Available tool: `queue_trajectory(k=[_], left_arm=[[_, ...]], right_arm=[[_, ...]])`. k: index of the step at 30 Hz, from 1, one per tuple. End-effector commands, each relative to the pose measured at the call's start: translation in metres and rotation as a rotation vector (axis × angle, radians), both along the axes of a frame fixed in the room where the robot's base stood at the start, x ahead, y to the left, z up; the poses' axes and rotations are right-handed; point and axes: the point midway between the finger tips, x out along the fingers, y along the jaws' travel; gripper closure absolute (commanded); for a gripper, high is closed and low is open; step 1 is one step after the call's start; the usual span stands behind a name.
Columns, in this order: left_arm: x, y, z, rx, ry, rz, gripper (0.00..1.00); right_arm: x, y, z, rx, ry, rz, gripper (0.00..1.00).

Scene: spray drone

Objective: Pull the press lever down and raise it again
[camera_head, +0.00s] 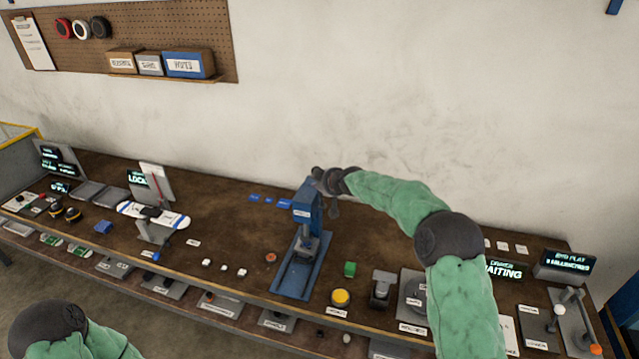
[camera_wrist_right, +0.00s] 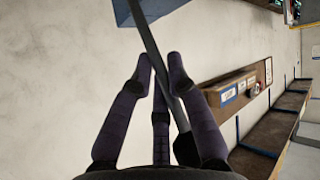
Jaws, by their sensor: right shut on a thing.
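The blue press (camera_head: 301,215) stands upright on its blue base near the middle of the bench. My right gripper (camera_head: 322,180) is beside the top of the press, with its arm coming in from the right. In the right wrist view, the press lever (camera_wrist_right: 150,38) is a thin grey rod that runs slantwise between the fingers of my right gripper (camera_wrist_right: 161,62). The gripper is shut on the rod. The lever's dark grip end lies toward the palm, and a blue part of the press shows at the top. Only my left arm's sleeve shows, at the lower left; its gripper is out of frame.
A white-and-blue drone part (camera_head: 153,214) sits on a stand to the left. The bench (camera_head: 228,222) behind the small parts is mostly clear.

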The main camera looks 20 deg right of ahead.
Motion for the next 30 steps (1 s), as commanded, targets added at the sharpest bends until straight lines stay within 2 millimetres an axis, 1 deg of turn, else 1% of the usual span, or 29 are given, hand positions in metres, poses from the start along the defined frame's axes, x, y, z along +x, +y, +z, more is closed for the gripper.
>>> queue_trajectory(k=[2, 3, 4, 13, 17, 23, 30], left_arm=[[0.000, 0.000, 0.000, 0.000, 0.000, 0.000, 1.00], [0.000, 0.000, 0.000, 0.000, 0.000, 0.000, 1.00], [0.000, 0.000, 0.000, 0.000, 0.000, 0.000, 1.00], [0.000, 0.000, 0.000, 0.000, 0.000, 0.000, 1.00], [0.000, 0.000, 0.000, 0.000, 0.000, 0.000, 1.00], [0.000, 0.000, 0.000, 0.000, 0.000, 0.000, 1.00], [0.000, 0.000, 0.000, 0.000, 0.000, 0.000, 1.00]], right_arm=[[0.001, -0.001, 0.002, 0.002, -0.004, -0.005, 1.00], [0.001, -0.001, 0.002, 0.003, -0.005, -0.004, 0.75], [0.001, -0.001, 0.002, 0.003, -0.005, -0.004, 0.72], [0.000, -0.001, 0.002, 0.001, -0.004, -0.003, 0.72], [-0.004, -0.001, 0.004, 0.001, -0.002, -0.002, 0.72], [-0.022, -0.005, 0.018, 0.001, -0.004, -0.003, 0.72], [-0.054, -0.010, 0.041, 0.001, -0.005, -0.003, 0.72]])
